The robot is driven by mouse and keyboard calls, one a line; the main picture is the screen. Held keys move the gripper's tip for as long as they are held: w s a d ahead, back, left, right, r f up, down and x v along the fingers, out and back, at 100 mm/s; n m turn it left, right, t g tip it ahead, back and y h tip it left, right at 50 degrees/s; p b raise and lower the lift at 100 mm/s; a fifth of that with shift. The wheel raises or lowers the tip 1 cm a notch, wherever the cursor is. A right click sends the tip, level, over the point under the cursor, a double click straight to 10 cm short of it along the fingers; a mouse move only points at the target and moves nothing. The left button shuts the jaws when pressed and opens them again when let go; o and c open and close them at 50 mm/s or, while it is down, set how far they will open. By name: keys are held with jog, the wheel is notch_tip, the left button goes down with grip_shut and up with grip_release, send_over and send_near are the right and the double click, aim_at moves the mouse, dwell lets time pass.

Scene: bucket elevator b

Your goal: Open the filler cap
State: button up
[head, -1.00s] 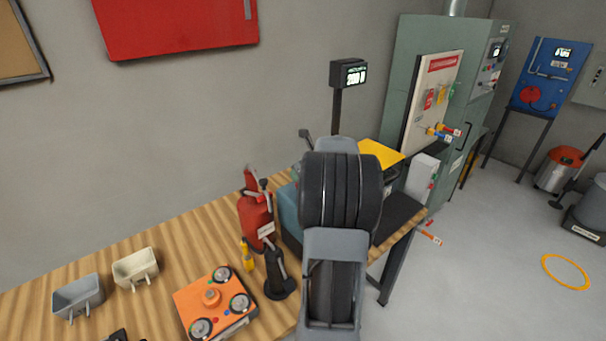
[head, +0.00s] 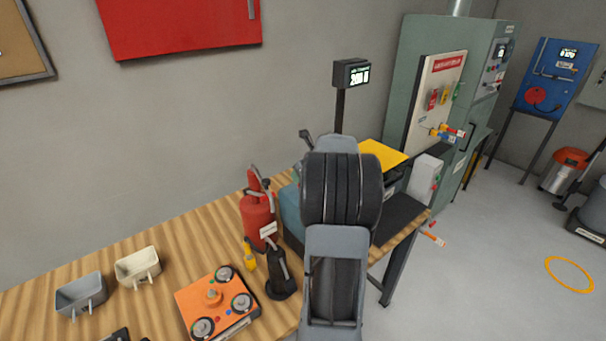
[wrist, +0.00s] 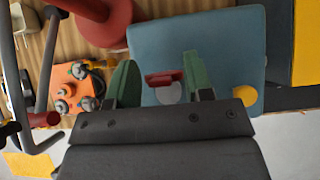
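In the wrist view, my gripper (wrist: 160,82) is open, its two green fingers apart. A red bar-shaped part (wrist: 164,77) with a pale round disc (wrist: 169,93) below it shows between the fingers, over a teal housing (wrist: 225,50). The red part may be the filler cap; I cannot tell for sure, nor whether a finger touches it. A yellow disc (wrist: 245,97) sits at the housing's corner. In the head view, the teal housing (head: 291,208) is mostly hidden behind my arm, and my gripper is hidden too.
A red extinguisher (head: 257,217) and a black stand-like item (head: 280,275) are close left of the housing on the wooden bench (head: 190,247). An orange box with dials (head: 217,303) and two bins (head: 81,295) are further left. A display post (head: 340,105) stands behind.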

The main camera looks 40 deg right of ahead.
jog(key=shift+r, duration=0.1)
jog(key=d+b+v, duration=0.1)
jog(key=b+v, duration=0.1)
jog(key=v, duration=1.1)
jog(key=shift+s+a+r, duration=0.25)
jog(key=shift+s+a, duration=0.05)
jog(key=shift+a, duration=0.25)
